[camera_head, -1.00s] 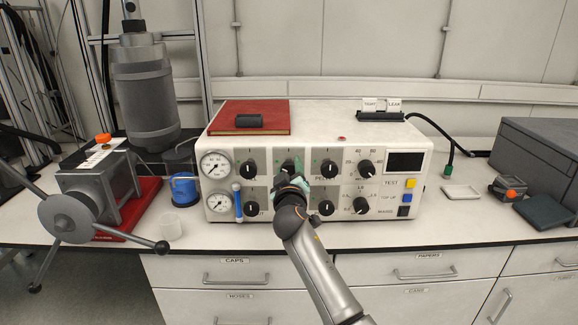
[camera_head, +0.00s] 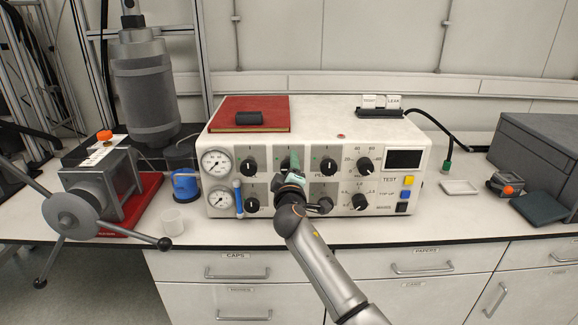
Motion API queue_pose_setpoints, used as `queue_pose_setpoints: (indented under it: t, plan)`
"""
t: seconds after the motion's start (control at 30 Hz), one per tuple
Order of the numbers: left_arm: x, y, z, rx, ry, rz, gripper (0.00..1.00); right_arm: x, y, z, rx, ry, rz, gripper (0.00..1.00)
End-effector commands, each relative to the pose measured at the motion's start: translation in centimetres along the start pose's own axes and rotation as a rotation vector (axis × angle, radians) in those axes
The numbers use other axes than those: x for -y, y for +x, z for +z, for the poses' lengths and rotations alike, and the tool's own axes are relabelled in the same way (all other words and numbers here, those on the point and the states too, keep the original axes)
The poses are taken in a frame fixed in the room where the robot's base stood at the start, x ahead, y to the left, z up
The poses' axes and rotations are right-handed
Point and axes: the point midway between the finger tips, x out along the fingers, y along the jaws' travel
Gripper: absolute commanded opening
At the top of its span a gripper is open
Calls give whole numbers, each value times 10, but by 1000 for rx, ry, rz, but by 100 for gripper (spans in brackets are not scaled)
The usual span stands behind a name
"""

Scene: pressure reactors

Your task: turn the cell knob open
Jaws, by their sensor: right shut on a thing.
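The white control box (camera_head: 330,116) stands on the bench with two rows of black knobs on its front. My right gripper (camera_head: 291,174) is at the middle of the front panel, shut on the upper-row knob (camera_head: 289,163) second from the left. The gripper and wrist partly hide this knob and the lower-row knobs below it. Its label and exact pointer angle are too small or covered to read. My left gripper is not in view.
Knobs flank the gripper closely: an upper-left knob (camera_head: 251,167) and an upper-right knob (camera_head: 327,167). Two gauges (camera_head: 217,163) sit left. A red book (camera_head: 250,114) lies on top. A spoked handwheel (camera_head: 72,215) and a white cup (camera_head: 172,220) stand left.

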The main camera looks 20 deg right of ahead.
Motion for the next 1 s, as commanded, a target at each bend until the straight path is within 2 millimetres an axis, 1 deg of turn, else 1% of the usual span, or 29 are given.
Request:
queue_pose_setpoints:
  t: [0.27, 0.3, 0.57, 1.0]
  plan:
    - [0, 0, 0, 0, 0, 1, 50, -1, 0, 0, -2, -6, 3, 0]
    - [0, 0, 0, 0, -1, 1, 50, -1, 0, 0, -2, -6, 3, 55]
    - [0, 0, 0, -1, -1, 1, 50, -1, 0, 0, -1, -3, 2, 84]
    - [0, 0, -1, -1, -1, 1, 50, -1, 0, 1, 0, -1, 0, 84]
